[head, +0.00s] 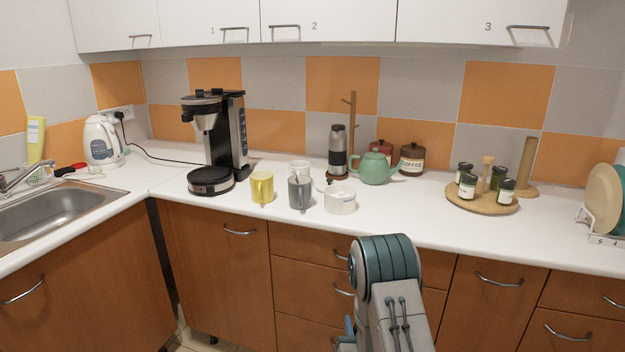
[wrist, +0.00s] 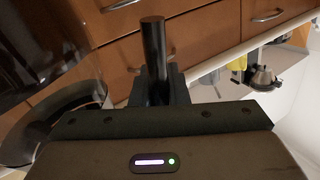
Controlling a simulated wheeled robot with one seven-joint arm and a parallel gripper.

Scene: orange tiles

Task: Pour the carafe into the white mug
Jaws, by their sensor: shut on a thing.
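The white mug (head: 299,168) stands on the counter, partly hidden behind a grey mug (head: 299,194) in the head view. The carafe (wrist: 40,45) shows in the wrist view as dark glass with a black ring, cut off by the left edge. Its black upright handle (wrist: 154,45) is between the jaws of my gripper (wrist: 162,88). My gripper is shut on this handle. In the head view my arm stands low in front of the drawers, and the jaws and most of the carafe are hidden. I cannot tell how full the carafe is.
A yellow mug (head: 262,187) stands left of the grey mug, and a white lidded pot (head: 340,198) right of it. The coffee maker (head: 212,140) has a bare hotplate. A green teapot (head: 374,169) and a wooden spice tray (head: 482,203) are further right. The front counter edge is clear.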

